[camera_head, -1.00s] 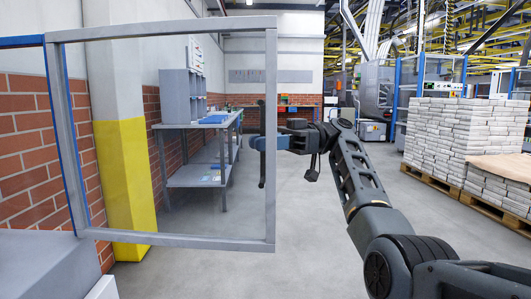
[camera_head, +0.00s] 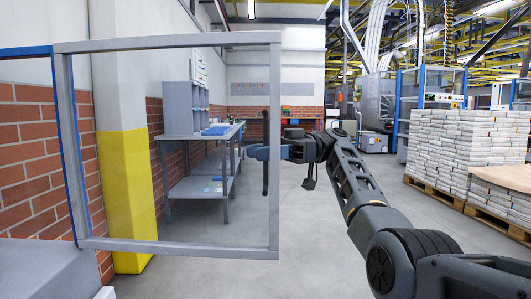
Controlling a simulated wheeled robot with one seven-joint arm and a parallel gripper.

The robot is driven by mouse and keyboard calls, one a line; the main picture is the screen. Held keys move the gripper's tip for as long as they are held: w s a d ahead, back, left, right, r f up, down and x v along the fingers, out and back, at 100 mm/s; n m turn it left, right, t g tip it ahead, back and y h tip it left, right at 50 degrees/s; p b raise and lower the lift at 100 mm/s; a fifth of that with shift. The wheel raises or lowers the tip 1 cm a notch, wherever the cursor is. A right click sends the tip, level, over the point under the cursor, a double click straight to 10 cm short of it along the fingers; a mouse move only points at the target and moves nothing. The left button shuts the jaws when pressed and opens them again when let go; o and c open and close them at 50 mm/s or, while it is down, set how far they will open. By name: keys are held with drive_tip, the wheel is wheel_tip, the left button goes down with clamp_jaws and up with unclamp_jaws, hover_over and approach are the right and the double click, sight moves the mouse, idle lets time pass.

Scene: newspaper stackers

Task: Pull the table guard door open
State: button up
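The table guard door is a grey metal frame (camera_head: 274,215) around a clear pane at the left. Its left side meets a blue-edged post. A dark upright handle bar (camera_head: 265,182) shows near the door's right edge, at mid height. My gripper (camera_head: 257,153) reaches in from the right to the middle of this bar and overlaps it in the picture. The bar's ends show above and below the gripper. The fingers are small and partly hidden, so I cannot tell whether they are closed around the bar.
A grey surface (camera_head: 40,270) lies below the door at lower left. A yellow-painted pillar (camera_head: 127,200) and a grey workbench (camera_head: 200,187) stand behind the pane. Stacked newspapers (camera_head: 455,150) stand on a pallet at right. The floor (camera_head: 330,235) between is clear.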

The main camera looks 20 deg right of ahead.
drive_tip(key=d, duration=0.8)
drive_tip(key=shift+w, duration=0.3)
idle(0.5)
